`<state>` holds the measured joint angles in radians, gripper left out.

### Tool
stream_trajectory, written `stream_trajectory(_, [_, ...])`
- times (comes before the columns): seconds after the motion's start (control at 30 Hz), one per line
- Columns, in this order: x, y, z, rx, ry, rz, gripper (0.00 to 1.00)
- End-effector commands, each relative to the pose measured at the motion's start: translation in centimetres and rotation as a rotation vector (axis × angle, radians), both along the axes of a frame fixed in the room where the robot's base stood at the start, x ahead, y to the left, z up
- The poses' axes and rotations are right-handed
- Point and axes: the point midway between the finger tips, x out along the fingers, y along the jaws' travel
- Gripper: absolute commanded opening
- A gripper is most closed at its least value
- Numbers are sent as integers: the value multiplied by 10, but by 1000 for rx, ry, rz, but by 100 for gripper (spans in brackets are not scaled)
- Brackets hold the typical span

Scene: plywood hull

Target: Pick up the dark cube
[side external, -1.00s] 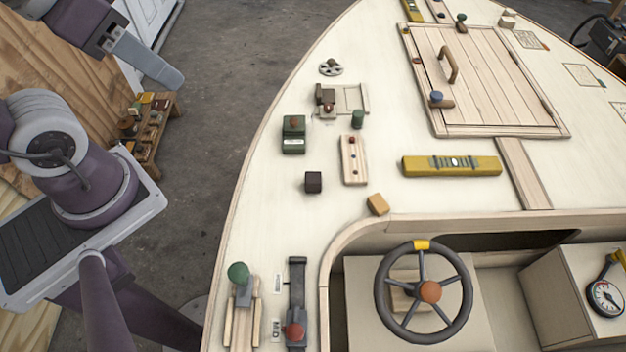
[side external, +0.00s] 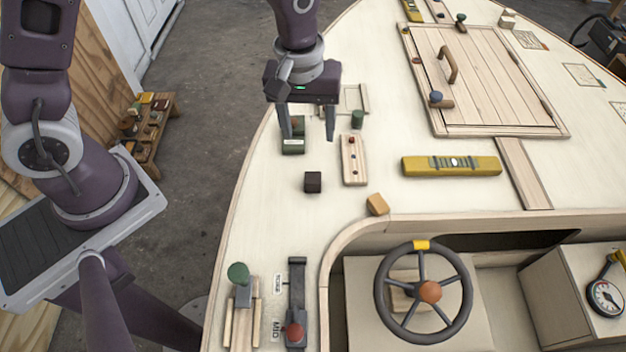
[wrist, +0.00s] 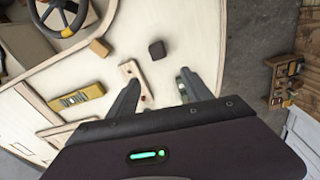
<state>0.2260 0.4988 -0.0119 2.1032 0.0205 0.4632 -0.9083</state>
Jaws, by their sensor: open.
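The dark cube (side external: 313,182) sits on the pale plywood deck, left of the cockpit opening. It also shows in the wrist view (wrist: 157,50), beyond my fingertips. My gripper (side external: 307,138) is open and empty, pointing down over the deck. In the side view its fingertips appear above and behind the cube, near the green box (side external: 293,146). In the wrist view its two fingers (wrist: 160,78) are spread apart, with the cube ahead of the gap between them. Nothing is between the fingers.
A wooden strip with pegs (side external: 353,160) lies right of the cube, and a tan block (side external: 377,204) lies lower right. A green cylinder (side external: 358,119) stands behind the strip. A yellow level (side external: 451,166) lies farther right. The deck in front of the cube is clear.

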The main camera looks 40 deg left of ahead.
Motion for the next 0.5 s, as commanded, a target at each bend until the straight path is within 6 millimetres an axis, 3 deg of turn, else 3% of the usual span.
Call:
stream_trajectory(0.03, [1,-6,-26,4,35,35,58])
stream_trajectory(0.1, [2,-12,-49,7,59,80,58])
stream_trajectory(0.5, [-4,-15,-116,12,80,116,58])
